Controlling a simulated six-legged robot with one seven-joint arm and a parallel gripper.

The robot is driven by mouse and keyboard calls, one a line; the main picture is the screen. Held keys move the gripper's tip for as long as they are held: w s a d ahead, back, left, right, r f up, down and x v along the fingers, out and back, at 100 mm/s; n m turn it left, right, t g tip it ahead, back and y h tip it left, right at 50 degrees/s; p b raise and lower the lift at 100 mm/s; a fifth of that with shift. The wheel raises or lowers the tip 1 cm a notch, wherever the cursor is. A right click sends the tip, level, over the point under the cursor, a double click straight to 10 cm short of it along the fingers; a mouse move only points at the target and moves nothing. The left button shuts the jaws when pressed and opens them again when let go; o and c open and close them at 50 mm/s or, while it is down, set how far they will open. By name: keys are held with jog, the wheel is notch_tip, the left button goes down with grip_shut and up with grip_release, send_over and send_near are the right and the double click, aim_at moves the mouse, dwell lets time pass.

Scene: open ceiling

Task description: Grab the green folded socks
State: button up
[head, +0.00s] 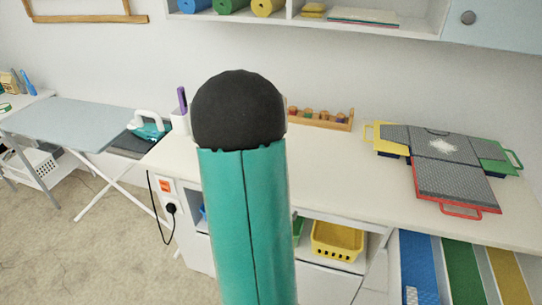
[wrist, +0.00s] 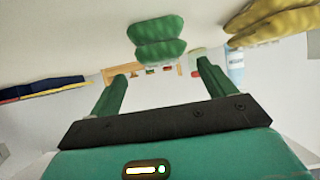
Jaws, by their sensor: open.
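The green folded socks (wrist: 158,38) show in the wrist view as two stacked rolls on the pale counter surface, near the top middle. They lie beyond the fingertips of my gripper (wrist: 162,70), roughly in line with the gap between them. My gripper is open, with its two green fingers spread apart and nothing held between them. The socks are apart from both fingers. In the head view my own arm stands in the middle of the picture, and neither the socks nor my gripper can be seen there.
A yellow folded item (wrist: 272,22) lies beside the socks, with a blue-white bottle (wrist: 236,62) near it. The white counter (head: 345,165) holds a wooden rack (head: 325,119) and grey folding panels (head: 450,180). An ironing board (head: 70,120) with an iron (head: 150,128) stands left.

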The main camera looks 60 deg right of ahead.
jog(key=x, duration=0.3)
jog(key=shift+w+d+f, duration=0.1)
jog(key=shift+w+d, duration=0.05)
jog(key=shift+c, duration=0.3)
jog(key=c, duration=1)
